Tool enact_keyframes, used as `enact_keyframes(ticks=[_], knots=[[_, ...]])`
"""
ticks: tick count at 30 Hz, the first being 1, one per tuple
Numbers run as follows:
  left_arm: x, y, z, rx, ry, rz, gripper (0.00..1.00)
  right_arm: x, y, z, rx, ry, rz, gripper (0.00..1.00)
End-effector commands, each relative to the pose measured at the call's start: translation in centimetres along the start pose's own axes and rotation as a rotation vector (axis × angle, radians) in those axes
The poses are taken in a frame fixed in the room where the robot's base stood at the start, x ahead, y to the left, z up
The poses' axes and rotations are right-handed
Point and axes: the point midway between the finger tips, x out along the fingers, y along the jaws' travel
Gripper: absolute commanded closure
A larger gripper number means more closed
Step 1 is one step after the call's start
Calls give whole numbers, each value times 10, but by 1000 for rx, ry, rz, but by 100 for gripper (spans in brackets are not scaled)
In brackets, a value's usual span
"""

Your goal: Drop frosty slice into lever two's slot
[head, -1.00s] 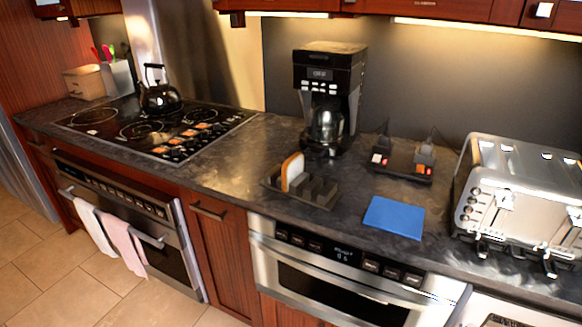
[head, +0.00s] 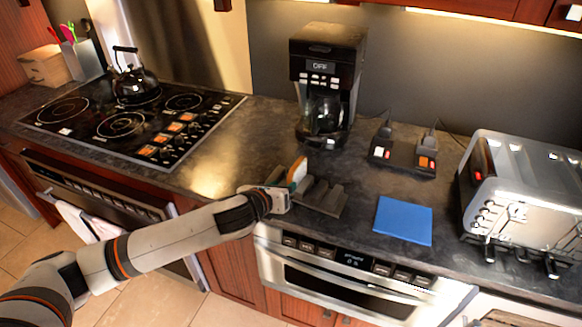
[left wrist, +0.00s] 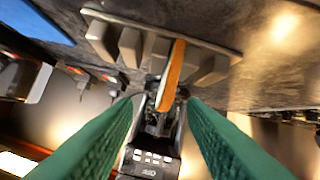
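The bread slice (head: 299,169), pale with a brown crust, stands upright in a dark slotted rack (head: 326,198) on the counter. In the left wrist view the slice (left wrist: 172,75) shows edge-on among the rack's grey dividers (left wrist: 131,48). My left gripper (head: 291,186) is at the rack's left end, close to the slice. Its two green fingers are spread (left wrist: 160,108), with the slice ahead between their tips; contact is not visible. The silver toaster (head: 530,180) stands at the right with levers on its front; its slots are not clearly seen. My right gripper is not in view.
A blue mat (head: 403,220) lies between rack and toaster. A coffee maker (head: 325,80) stands behind the rack, with a switch box (head: 403,156) to its right. A cooktop with a kettle (head: 130,82) is at the left. The counter's front edge is close to the rack.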

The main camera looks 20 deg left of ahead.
Motion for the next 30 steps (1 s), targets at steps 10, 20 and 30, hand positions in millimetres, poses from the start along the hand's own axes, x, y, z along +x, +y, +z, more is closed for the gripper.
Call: enact_keyframes(ticks=[10,20,30], knots=[[10,2,-35,267,49,11,62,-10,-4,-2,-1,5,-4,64],[55,3,-36,265,50,11,62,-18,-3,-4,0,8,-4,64],[83,5,-36,261,48,11,62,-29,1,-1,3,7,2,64]])
